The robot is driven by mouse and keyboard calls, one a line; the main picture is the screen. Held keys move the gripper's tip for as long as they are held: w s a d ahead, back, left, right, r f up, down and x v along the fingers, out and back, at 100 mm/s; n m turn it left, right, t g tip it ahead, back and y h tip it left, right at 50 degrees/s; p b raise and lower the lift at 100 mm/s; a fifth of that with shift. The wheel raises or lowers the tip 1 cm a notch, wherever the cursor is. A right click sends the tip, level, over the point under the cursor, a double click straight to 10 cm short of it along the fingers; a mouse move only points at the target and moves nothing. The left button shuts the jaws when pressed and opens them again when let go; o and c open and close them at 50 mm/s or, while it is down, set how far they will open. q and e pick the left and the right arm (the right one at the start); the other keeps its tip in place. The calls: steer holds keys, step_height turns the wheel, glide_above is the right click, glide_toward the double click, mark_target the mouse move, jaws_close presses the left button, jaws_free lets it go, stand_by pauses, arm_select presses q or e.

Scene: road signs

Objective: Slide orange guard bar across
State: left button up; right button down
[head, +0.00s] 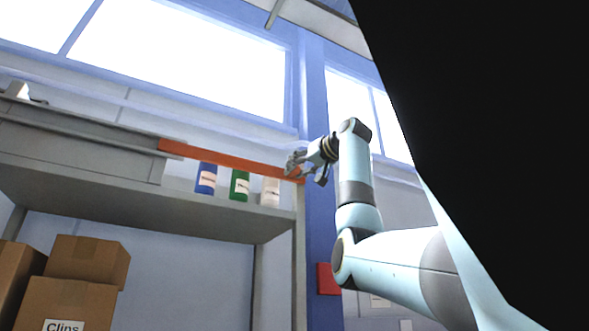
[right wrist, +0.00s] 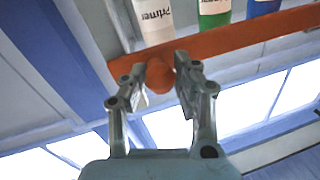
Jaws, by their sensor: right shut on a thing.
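The orange guard bar (head: 222,158) runs across the front of a grey shelf in the head view, passing in front of several bottles. It also crosses the right wrist view (right wrist: 240,37). My right gripper (head: 294,166) is at the bar's right end. In the right wrist view its fingers (right wrist: 162,75) are closed around a round orange knob (right wrist: 159,76) on the bar. My left gripper is not in view.
A blue bottle (head: 206,179), a green bottle (head: 240,185) and a white bottle (head: 270,191) labelled Primer stand on the shelf (head: 150,196) behind the bar. A grey housing (head: 80,147) is at left. Cardboard boxes (head: 88,262) stand below. A blue post (head: 318,230) rises beside the shelf. A large black shape covers the right side.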

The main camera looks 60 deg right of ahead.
steer(key=shift+s+d+r, duration=0.1)
steer(key=c, duration=1.3)
jaws_free()
steer(key=o, duration=0.4)
steer(key=shift+s+d, duration=0.15)
steer(key=shift+d, duration=0.1)
steer(key=shift+c, duration=0.2)
steer(key=shift+a, duration=0.2)
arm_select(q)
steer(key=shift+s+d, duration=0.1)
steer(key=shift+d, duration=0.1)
arm_select(e)
steer(key=v, duration=1.2)
steer(key=shift+d, duration=0.1)
